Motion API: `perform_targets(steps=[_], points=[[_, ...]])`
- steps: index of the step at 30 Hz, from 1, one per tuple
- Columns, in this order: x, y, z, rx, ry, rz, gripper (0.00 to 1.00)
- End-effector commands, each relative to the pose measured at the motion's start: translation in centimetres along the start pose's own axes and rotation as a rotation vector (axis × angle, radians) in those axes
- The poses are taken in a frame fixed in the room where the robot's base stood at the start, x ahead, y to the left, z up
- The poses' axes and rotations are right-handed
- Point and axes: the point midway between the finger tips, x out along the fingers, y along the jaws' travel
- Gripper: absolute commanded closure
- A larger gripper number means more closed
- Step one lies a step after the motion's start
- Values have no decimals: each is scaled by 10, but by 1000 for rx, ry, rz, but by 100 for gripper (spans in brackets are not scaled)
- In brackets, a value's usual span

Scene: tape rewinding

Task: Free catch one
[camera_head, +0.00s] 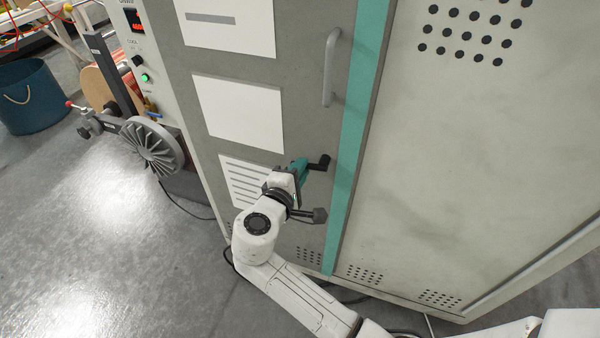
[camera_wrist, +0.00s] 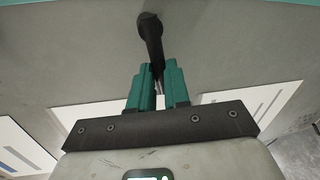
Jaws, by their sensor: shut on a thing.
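A black catch (camera_head: 320,163) sticks out from the grey cabinet door (camera_head: 300,100), below the door's handle and beside the teal strip. My gripper (camera_head: 302,165) is at the catch, with its teal fingers touching it from the left. In the wrist view the catch (camera_wrist: 149,32) comes down from the door and its narrow lower end goes between my fingertips (camera_wrist: 158,72). My gripper is shut on that end. A gap shows between the fingers below it. The fingers hide part of the catch's end.
A grey bar handle (camera_head: 329,70) stands above the catch. White sheets (camera_head: 240,112) are on the door. To the left are a finned grey wheel (camera_head: 152,147), a control panel with a green light, and a blue bucket (camera_head: 30,97). Open floor lies at the lower left.

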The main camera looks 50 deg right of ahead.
Motion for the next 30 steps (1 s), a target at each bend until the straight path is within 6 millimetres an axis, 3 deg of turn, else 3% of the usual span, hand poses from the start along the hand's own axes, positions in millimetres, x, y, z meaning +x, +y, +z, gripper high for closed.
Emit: perform_targets(steps=[17, 18, 25, 30], points=[[0, 0, 0, 32, 6, -2, 100], [0, 1, 0, 32, 6, -1, 81], [0, 1, 0, 31, 6, -1, 58], [0, 1, 0, 30, 6, 0, 58]])
